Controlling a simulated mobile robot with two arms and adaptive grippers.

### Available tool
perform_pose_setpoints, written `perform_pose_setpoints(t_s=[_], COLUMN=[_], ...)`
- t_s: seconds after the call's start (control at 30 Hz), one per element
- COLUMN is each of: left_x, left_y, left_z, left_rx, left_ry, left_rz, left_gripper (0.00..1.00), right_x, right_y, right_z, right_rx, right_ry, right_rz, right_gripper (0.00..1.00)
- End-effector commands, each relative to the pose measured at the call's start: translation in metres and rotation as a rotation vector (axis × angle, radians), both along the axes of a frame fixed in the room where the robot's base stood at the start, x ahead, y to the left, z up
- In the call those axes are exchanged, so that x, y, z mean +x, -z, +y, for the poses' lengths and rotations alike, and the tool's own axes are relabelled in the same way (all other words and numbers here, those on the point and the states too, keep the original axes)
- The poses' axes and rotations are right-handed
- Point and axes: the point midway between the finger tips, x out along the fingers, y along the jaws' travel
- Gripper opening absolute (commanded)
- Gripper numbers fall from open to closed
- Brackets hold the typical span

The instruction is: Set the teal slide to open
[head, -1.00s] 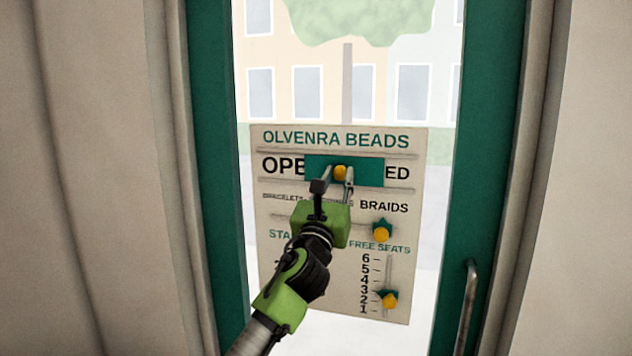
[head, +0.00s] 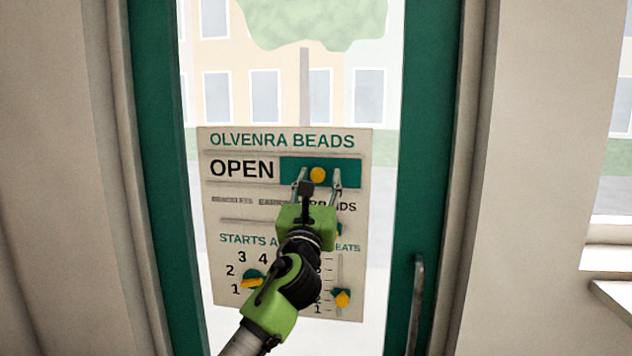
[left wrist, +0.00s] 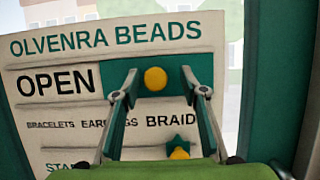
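The teal slide (head: 349,171) sits at the right end of the top row of the OLVENRA BEADS board (head: 215,214). The whole word OPEN (head: 241,169) shows left of it, and the word at the right is covered. Its yellow knob (head: 317,174) faces me. My left gripper (head: 319,178) is open, with one finger on each side of the knob. In the left wrist view the teal slide (left wrist: 115,74) and its yellow knob (left wrist: 155,79) show, with gaps between knob and both fingertips. My right gripper is not in view.
Below are a braids-row knob (head: 340,230) partly behind my gripper, a starts-at dial (head: 253,281) and a free-seats slider (head: 342,298). My arm hides part of the lower board. A door handle (head: 415,300) stands at the right on the teal door frame (head: 424,150).

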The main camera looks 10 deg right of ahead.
Motion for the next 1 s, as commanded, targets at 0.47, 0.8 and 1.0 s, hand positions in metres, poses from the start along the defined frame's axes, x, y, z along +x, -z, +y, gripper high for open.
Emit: perform_pose_setpoints(t_s=[0.47, 0.8, 1.0], left_x=[-0.010, -0.062, -0.090], left_y=[0.006, 0.029, 0.041], left_z=[0.006, 0.021, 0.029], left_rx=[0.000, 0.001, 0.001], left_ry=[-0.005, -0.001, 0.000], left_rz=[0.000, 0.001, 0.001], left_gripper=[0.39, 0.39, 0.39], right_x=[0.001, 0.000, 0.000], right_y=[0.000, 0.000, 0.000], right_z=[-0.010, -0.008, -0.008], right_rx=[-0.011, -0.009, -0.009], right_ry=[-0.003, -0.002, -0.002], right_rz=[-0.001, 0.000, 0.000], right_gripper=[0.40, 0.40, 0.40])
